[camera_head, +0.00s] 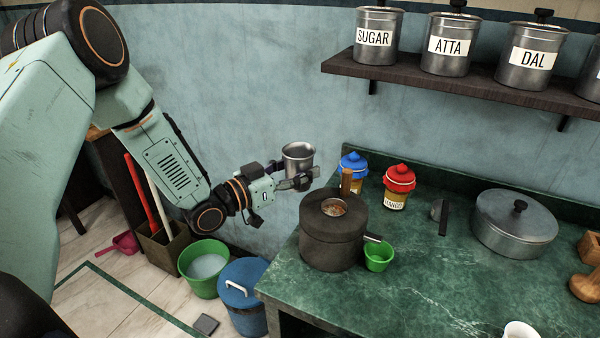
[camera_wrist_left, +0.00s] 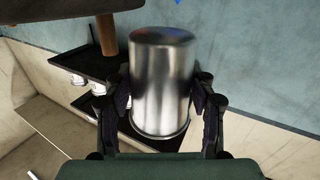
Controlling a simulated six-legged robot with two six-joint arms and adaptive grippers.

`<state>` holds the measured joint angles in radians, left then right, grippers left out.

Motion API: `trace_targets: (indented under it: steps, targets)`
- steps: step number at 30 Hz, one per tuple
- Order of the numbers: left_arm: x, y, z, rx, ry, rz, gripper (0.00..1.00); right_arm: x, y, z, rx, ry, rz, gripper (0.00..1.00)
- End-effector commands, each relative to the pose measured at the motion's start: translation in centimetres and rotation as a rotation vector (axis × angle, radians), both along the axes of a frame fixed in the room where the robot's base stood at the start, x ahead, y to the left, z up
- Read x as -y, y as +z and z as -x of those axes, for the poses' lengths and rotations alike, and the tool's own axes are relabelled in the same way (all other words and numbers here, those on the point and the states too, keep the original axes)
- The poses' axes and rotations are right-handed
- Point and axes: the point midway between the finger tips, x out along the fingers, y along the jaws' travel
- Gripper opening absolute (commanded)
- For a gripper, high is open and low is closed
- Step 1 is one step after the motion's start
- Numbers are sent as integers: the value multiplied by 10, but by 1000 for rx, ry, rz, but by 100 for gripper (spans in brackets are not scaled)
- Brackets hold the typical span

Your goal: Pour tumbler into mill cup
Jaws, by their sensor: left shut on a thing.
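The steel tumbler (camera_head: 298,161) is in my left gripper (camera_head: 297,180), shut around its lower part. It looks roughly upright in the head view, its open rim facing up; its contents cannot be made out. The left wrist view shows the shiny tumbler (camera_wrist_left: 160,85) between both fingers of the left gripper (camera_wrist_left: 163,110). The dark round mill (camera_head: 330,247) stands on the counter, to the right of and lower than the tumbler. My right gripper is not in view.
A green cup (camera_head: 379,257) stands by the mill's spout. Blue-lidded (camera_head: 352,163) and red-lidded jars (camera_head: 397,190) stand behind, with a lidded steel pot (camera_head: 515,225) at right. A shelf (camera_head: 450,82) with canisters hangs above. Buckets are on the floor.

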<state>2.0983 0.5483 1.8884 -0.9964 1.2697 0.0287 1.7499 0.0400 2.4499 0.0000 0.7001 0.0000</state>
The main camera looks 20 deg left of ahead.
Motion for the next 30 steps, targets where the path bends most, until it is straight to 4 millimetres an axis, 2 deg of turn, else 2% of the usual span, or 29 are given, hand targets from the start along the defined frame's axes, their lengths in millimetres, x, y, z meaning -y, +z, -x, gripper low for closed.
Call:
trace_targets:
  steps: [10, 24, 30]
  targets:
    - [0, 4, 0, 0, 1, 1, 22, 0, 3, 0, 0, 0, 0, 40]
    - [0, 42, 0, 1, 1, 0, 22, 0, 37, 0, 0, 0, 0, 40]
    - [0, 41, 0, 0, 1, 0, 22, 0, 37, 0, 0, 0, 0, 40]
